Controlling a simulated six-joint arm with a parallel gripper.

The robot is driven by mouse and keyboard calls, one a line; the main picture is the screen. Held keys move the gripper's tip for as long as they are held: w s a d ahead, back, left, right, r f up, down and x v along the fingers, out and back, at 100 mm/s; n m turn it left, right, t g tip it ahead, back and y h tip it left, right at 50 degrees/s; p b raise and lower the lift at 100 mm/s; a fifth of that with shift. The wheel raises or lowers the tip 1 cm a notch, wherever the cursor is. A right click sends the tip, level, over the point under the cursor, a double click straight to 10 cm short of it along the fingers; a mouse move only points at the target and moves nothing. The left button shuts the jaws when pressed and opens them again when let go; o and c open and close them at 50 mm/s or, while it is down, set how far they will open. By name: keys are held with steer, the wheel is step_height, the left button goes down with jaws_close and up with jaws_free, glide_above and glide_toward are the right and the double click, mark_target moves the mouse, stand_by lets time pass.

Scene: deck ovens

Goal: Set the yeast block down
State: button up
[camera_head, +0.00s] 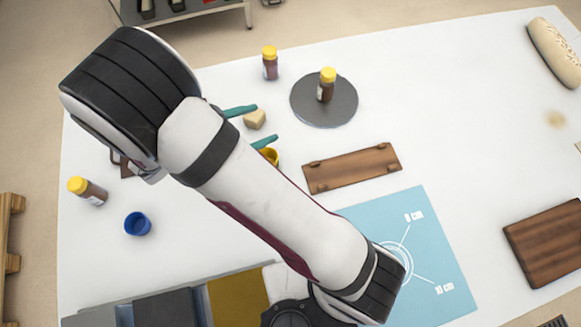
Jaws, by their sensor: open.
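The yeast block (255,119) is a small beige cube in the upper left middle of the white table. My gripper (253,126) has two teal fingers, spread apart, one above and one below the block in the picture. The block sits between the fingertips, with a gap to each finger. It appears to rest on the table top, though its underside is hard to see. My arm hides the rest of the gripper.
A yellow cup (271,156) is partly hidden just below the fingers. A jar (270,63) stands above, and another jar (326,86) stands on a dark round plate (340,110). A wooden board (352,168), blue cup (137,223) and tipped-looking jar (88,191) are nearby.

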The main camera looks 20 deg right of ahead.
steer(key=s+d+r+m+g+y, duration=0.4)
steer(key=s+d+r+m+g, duration=0.35)
steer(key=s+m, duration=0.45)
steer(key=s+a+r+m+t+y, duration=0.2)
steer(key=s+m+y, duration=0.6)
steer(key=m, duration=0.6)
steer(key=shift+s+a+r+y, duration=0.4)
steer(key=shift+a+r, duration=0.2)
steer(key=shift+a, duration=0.65)
